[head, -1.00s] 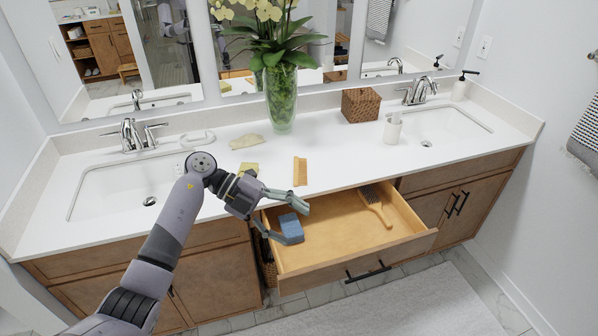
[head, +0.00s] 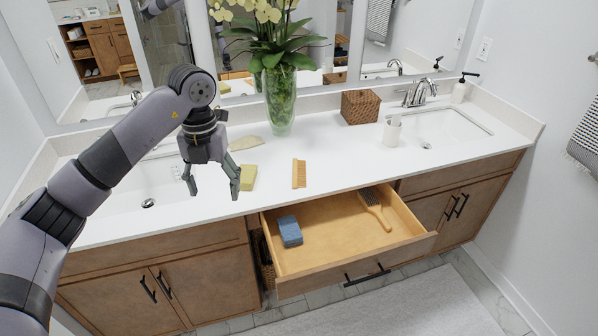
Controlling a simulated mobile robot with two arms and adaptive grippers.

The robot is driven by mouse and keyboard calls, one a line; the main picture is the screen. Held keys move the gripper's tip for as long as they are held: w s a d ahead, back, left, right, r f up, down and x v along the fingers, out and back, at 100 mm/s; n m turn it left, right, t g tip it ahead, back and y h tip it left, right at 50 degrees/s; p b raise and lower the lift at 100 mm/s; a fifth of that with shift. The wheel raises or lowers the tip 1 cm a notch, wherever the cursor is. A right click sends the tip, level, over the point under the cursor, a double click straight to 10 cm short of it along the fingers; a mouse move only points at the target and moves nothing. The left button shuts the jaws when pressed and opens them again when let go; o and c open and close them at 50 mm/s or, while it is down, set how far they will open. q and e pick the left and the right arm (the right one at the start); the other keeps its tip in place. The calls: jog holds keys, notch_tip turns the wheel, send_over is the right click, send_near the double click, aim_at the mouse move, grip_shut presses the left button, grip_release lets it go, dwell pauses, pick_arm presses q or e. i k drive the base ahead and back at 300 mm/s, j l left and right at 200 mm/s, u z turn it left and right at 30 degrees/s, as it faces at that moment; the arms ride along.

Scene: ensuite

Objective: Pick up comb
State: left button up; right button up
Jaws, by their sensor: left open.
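The comb (head: 299,174) is a light wooden piece lying flat on the white counter, just behind the open drawer. My left gripper (head: 214,190) hangs over the counter to the left of the comb, fingers pointing down, open and empty. A yellow sponge (head: 248,177) lies between the gripper and the comb, close beside the right finger. My right gripper is not in view.
The open drawer (head: 330,262) holds a blue sponge (head: 290,231) and a wooden brush (head: 375,208). A glass vase (head: 280,98) of orchids, a woven box (head: 360,107) and a white cup (head: 392,131) stand at the back. The counter (head: 340,160) right of the comb is clear.

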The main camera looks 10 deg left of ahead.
aim_at(298, 166)
jog(key=i+l, duration=0.2)
jog(key=i, duration=0.25)
jog(key=i+l, duration=0.15)
jog(key=i, duration=0.35)
jog(key=i+l, duration=0.2)
jog(key=i, duration=0.25)
